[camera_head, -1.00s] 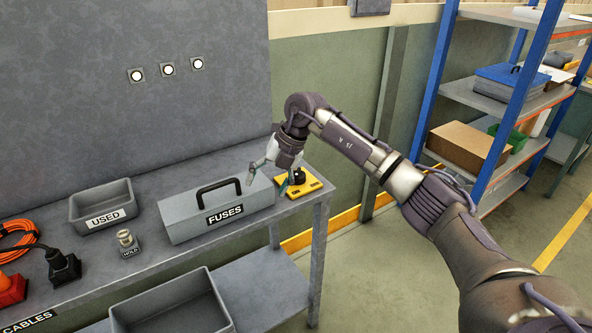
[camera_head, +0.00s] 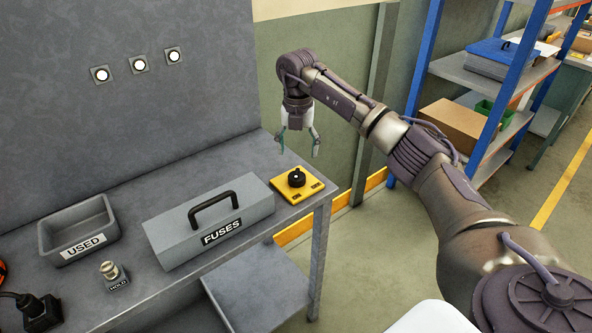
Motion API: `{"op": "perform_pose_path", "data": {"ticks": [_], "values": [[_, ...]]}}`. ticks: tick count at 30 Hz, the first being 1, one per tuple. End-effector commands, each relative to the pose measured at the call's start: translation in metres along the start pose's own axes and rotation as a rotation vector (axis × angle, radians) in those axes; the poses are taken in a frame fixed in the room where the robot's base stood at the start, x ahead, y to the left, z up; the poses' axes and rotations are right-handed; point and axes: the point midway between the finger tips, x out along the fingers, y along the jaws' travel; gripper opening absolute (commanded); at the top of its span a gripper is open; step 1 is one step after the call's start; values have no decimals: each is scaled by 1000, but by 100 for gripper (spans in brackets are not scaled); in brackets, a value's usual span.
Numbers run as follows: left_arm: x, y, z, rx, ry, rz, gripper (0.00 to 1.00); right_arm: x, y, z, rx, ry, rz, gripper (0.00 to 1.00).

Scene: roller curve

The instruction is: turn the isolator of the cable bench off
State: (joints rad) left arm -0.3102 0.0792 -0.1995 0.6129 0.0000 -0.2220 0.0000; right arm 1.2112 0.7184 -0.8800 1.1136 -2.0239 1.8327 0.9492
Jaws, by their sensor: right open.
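The isolator (camera_head: 297,181) is a black rotary knob on a yellow plate at the right end of the grey cable bench (camera_head: 140,196). Small labels on the plate are too small to read. My right gripper (camera_head: 299,152) is open and empty, pointing down above the isolator and apart from it. My left gripper is not in view.
A grey FUSES box (camera_head: 180,232) with a black handle stands just left of the isolator. A USED bin (camera_head: 77,230), a HOLD button (camera_head: 112,275) and a black plug (camera_head: 38,310) are farther left. Blue-post shelves (camera_head: 425,60) stand to the right.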

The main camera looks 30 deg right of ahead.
Motion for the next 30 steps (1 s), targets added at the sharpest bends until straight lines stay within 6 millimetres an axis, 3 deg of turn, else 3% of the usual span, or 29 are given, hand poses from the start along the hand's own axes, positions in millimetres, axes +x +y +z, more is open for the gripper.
{"op": "perform_pose_path", "data": {"ticks": [5, 12, 17, 25, 26, 30], "values": [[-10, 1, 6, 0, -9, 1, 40, 38, 0, -1, -2, 4, -2, 76], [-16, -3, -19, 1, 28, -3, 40, 75, 1, -1, -1, 2, 0, 76], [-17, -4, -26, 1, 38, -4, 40, 86, 1, -1, -2, 1, 1, 76], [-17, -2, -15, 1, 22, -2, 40, 88, 1, 0, -2, 0, 1, 76], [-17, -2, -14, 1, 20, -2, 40, 88, 1, 0, -2, 0, 1, 74], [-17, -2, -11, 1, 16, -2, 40, 87, 1, 0, -2, 0, 1, 51]]}}
